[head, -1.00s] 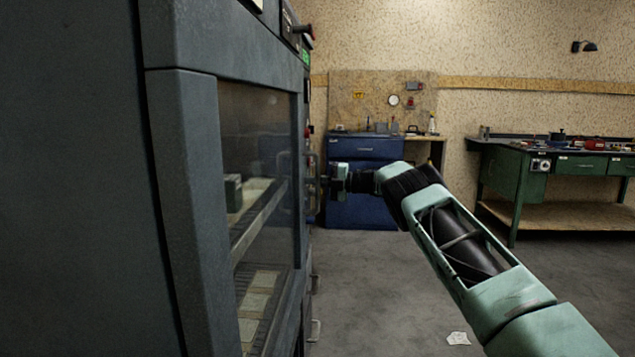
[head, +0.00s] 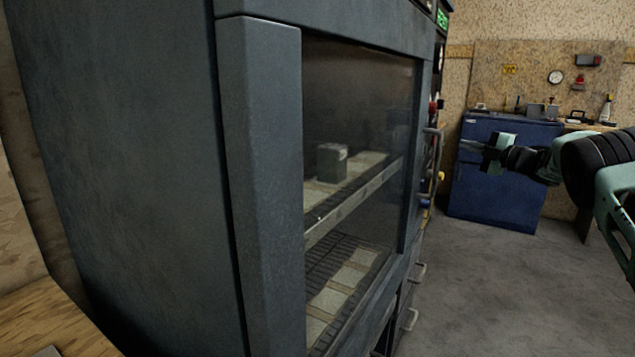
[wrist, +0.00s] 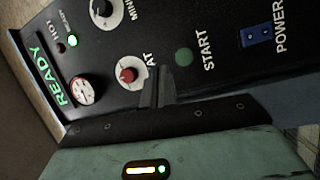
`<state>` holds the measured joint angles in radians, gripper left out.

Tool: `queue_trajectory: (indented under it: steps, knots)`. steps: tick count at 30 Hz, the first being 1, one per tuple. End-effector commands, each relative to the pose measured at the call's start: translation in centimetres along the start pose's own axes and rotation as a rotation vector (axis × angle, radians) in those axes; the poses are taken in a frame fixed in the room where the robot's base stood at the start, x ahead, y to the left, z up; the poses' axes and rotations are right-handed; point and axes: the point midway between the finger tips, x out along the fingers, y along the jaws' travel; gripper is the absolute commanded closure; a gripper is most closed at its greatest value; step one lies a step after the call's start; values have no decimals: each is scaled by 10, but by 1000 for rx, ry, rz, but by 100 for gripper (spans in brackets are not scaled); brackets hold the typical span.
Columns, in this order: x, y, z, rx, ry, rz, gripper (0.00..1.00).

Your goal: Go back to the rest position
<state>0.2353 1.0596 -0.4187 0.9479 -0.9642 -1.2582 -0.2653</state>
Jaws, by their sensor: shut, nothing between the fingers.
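My gripper (head: 470,147) is at the right of the head view, beside the front of a dark grey cabinet. Its fingers are shut together and hold nothing. In the wrist view the closed fingers (wrist: 158,86) point at a black control panel (wrist: 215,75), overlapping it in the picture just right of a red-centred knob (wrist: 130,73). I cannot tell whether they touch it. My arm reaches in from the right edge of the head view.
The dark grey cabinet (head: 258,150) fills the left and middle, with a green box (head: 331,163) on a shelf behind its window. A door handle (head: 434,160) sticks out at its front. A blue cabinet (head: 500,200) stands behind. Grey floor (head: 490,300) is clear at right.

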Motion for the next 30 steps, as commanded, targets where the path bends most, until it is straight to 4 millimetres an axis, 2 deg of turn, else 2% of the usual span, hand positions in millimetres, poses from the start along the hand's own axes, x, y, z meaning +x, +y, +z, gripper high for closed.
queue_trajectory:
  steps: [1,3,5,8,11,14,18,21,24,30]
  knots:
    - [-3,18,3,70,-96,39,100]
    - [-11,30,8,190,-238,82,100]
    - [-21,35,8,301,-355,109,100]
    - [-42,26,-3,497,-539,125,100]
    - [-68,2,-29,700,-711,103,100]
    - [-100,-33,-72,900,-874,43,100]
    - [-149,-86,-146,1132,-1074,-81,100]
    - [-185,-118,-200,1253,-1194,-183,100]
    - [-221,-145,-251,1346,-1300,-284,100]
    - [-286,-182,-333,1460,-1471,-460,100]
